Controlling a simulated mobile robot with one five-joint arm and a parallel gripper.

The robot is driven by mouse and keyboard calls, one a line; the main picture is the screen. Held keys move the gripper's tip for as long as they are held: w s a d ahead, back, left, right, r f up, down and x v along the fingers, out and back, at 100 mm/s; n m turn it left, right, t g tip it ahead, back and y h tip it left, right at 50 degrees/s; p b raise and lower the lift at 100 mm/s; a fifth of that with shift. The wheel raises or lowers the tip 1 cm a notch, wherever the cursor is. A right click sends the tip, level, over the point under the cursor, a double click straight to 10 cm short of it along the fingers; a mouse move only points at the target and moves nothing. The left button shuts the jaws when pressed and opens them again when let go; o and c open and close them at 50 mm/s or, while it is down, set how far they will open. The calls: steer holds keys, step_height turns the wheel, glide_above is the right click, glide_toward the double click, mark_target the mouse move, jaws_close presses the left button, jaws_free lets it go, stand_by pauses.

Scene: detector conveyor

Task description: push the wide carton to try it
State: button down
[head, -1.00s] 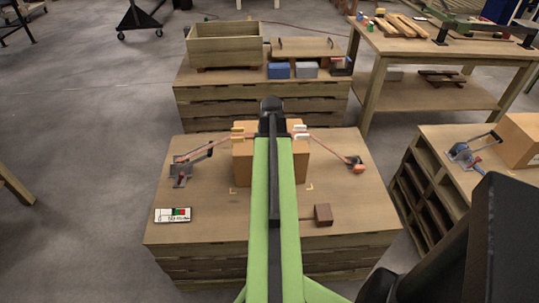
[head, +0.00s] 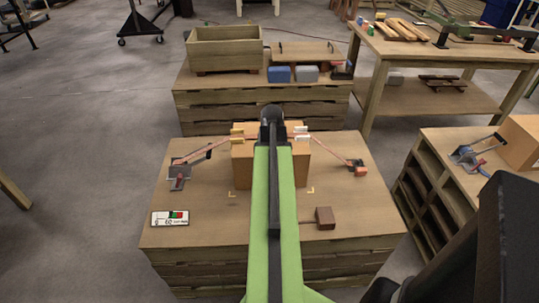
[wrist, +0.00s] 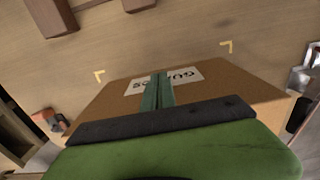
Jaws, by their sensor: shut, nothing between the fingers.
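The wide carton (head: 242,172) is a brown cardboard box standing on the near wooden bench (head: 210,215). My green arm covers its middle in the head view. The gripper's fingers are not visible in the head view.
A brown block with a handle (head: 325,218) and a white card (head: 170,218) lie nearer. Pale corner marks (head: 232,194) lie before the carton.

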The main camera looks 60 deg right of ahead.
steer(key=shift+w+d, duration=0.5)
steer(key=shift+d, duration=0.2)
stand_by(1.8)
steer(key=shift+s+a, duration=0.8)
steer(key=shift+a, duration=0.3)
steer(key=shift+r, duration=0.15)
step_height(320, 180, up, 10)
steer(key=p, duration=1)
